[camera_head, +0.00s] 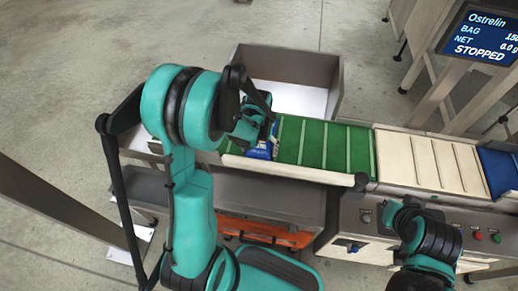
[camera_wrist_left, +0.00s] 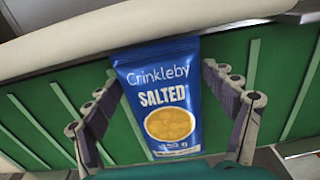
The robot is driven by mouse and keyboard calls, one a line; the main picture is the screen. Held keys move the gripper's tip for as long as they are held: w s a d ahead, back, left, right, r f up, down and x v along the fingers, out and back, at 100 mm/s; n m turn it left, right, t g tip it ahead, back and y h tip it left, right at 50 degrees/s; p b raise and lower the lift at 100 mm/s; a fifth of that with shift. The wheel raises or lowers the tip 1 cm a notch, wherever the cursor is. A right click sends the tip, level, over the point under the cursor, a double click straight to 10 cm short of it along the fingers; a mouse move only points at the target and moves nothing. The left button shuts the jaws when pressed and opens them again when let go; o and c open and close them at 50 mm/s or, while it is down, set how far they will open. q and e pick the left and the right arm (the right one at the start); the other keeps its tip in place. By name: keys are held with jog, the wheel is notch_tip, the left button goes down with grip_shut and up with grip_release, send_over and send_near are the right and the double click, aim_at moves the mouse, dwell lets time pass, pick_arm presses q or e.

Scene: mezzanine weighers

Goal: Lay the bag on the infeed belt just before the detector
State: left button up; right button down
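A blue Crinkleby Salted bag (camera_wrist_left: 165,95) lies face up over the green cleated belt (camera_wrist_left: 270,75) in the left wrist view, label readable. In the head view only part of the bag (camera_head: 262,150) shows at the belt's near edge, under my left gripper (camera_head: 257,128). The green infeed belt (camera_head: 335,147) runs right from there. In the wrist view the fingers of my left gripper (camera_wrist_left: 160,72) stand either side of the bag, with green showing between pads and bag. I cannot identify the detector.
A cream belt section (camera_head: 425,160) follows the green one, then a blue section (camera_head: 503,170). A grey open bin (camera_head: 285,62) stands behind the green belt. A display (camera_head: 480,35) reads STOPPED, 0.0 g. An orange crate (camera_head: 265,232) sits below. The green belt right of the bag is clear.

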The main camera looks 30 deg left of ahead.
pick_arm(q)
jog(key=shift+o, duration=0.7)
jog(key=shift+r, duration=0.15)
